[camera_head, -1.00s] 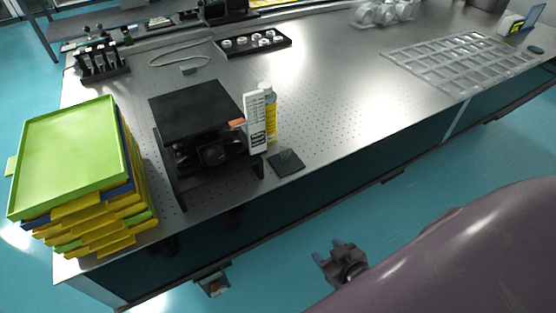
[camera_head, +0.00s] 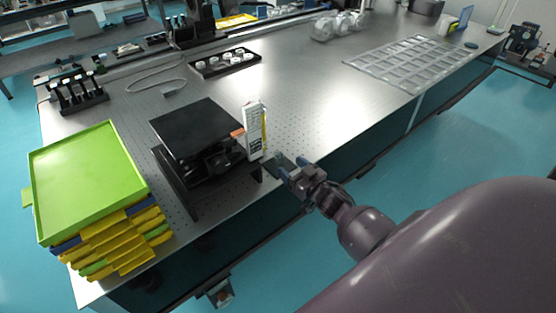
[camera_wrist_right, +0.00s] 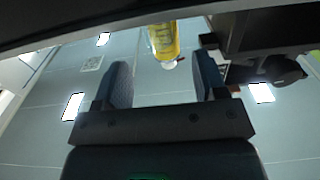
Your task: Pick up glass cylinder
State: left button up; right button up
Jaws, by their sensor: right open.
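Clear, rounded glass pieces (camera_head: 340,25) lie at the far edge of the table in the head view. They may include the glass cylinder, but I cannot single it out. My left gripper is not in view.
The optical table (camera_head: 310,110) is bare in the middle. A black raised stand (camera_head: 196,130), a white box (camera_head: 253,135) and stacked trays with a green top (camera_head: 88,180) are at left. A clear gridded tray (camera_head: 420,62) lies at right, a black holder (camera_head: 226,63) at the back.

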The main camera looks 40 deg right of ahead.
aim_at(282, 158)
jog(key=shift+w+a, duration=0.2)
jog(key=shift+w, duration=3.2)
jog(key=shift+c, duration=0.3)
jog(key=c, duration=1)
jog(key=shift+r, duration=0.1)
